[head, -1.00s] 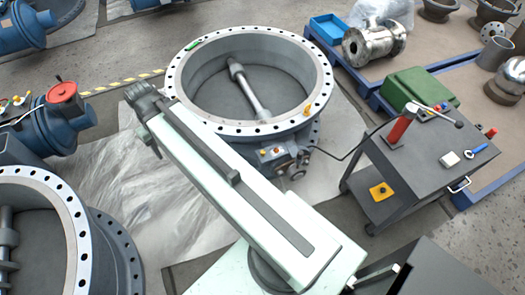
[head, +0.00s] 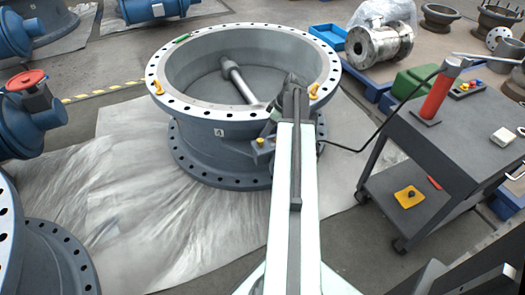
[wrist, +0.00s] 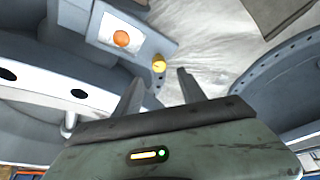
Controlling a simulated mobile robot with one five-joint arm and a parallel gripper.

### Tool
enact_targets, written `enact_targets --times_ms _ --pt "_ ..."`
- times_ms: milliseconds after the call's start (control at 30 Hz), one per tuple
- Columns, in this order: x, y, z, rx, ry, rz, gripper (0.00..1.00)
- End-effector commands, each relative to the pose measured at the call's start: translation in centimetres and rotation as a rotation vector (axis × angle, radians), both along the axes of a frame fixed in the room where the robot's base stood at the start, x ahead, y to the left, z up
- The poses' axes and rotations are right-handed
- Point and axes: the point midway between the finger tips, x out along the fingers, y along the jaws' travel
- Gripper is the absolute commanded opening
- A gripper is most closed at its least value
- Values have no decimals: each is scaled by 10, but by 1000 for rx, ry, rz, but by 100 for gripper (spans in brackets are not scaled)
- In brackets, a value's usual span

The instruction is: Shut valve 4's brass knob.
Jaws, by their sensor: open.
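Valve 4 (head: 190,148) is a large blue-grey ring body with a "4" plate, upright in the middle of the head view. A brass-coloured knob (head: 260,140) shows at its near side, beside my arm. The wrist view shows a brass knob (wrist: 158,63) sticking out of a grey box (wrist: 88,30) with an orange round part (wrist: 121,38) on a white plate. My gripper (wrist: 160,77) is open and empty, its two fingers pointing towards the knob. The knob appears just beyond the fingertips, roughly in line with the gap. In the head view my arm hides most of the box.
A grey cart (head: 440,140) with a red-handled tool (head: 436,95) stands to the right, a black cable running from it towards the valve. Another flanged valve (head: 40,240) is at lower left. Yellow-orange fittings (head: 157,87) sit on valve 4's rim.

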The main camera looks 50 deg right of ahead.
Motion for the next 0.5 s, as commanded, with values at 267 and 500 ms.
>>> enact_targets --times_ms 267,500 --pt "2 -1 -9 -1 -3 3 48" --pt "15 5 -47 -2 -3 4 48"
